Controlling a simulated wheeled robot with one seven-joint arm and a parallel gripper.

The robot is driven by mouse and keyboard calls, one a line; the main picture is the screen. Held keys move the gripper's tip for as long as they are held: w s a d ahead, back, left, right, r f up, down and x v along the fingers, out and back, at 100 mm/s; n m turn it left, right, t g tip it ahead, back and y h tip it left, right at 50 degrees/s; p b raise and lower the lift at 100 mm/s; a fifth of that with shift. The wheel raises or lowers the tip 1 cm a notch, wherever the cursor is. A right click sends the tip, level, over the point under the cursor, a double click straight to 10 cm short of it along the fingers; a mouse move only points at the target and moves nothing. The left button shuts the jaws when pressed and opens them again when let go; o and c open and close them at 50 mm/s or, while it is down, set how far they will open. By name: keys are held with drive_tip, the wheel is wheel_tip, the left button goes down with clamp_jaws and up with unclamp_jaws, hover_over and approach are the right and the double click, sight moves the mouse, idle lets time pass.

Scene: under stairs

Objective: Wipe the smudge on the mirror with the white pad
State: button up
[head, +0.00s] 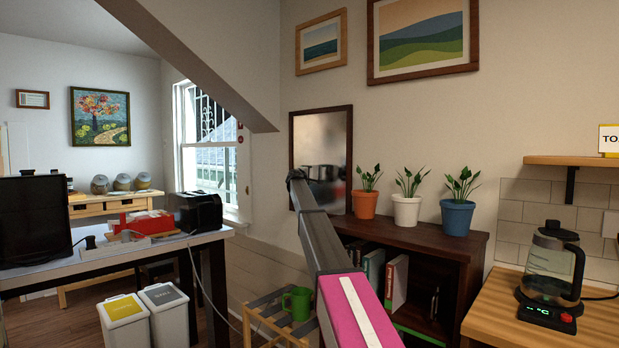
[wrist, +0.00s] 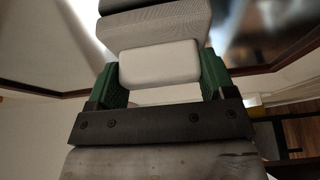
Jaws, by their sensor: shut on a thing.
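The mirror (head: 338,135) hangs on the wall in a dark frame, above the left end of a dark wooden shelf. Its glass looks cloudy in the upper part; I cannot make out the smudge's edges. My arm reaches toward the mirror's lower left and covers part of it. In the wrist view, my gripper (wrist: 160,78) is shut on the white pad (wrist: 160,60), held between two green fingers. Grey padded shapes show just beyond the pad; I cannot tell whether they are reflections. The mirror's frame (wrist: 275,57) runs behind the pad. Whether the pad touches the glass is unclear.
Potted plants in an orange pot (head: 364,204), a white pot (head: 406,210) and a blue pot (head: 457,217) stand on the shelf (head: 440,243), right of the mirror. A green mug (head: 298,303) sits on a low slatted stand.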

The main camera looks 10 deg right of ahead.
drive_tip(key=shift+a, duration=0.1)
drive_tip(key=shift+s+a, duration=0.9)
drive_tip(key=shift+a, duration=0.3)
drive_tip(key=shift+s+a, duration=0.9)
drive_tip(key=shift+a, duration=0.25)
drive_tip(key=shift+s+a, duration=0.45)
drive_tip(key=shift+a, duration=0.15)
drive_tip(key=shift+s+a, duration=0.4)
drive_tip(key=shift+a, duration=0.2)
drive_tip(key=shift+f, duration=0.1)
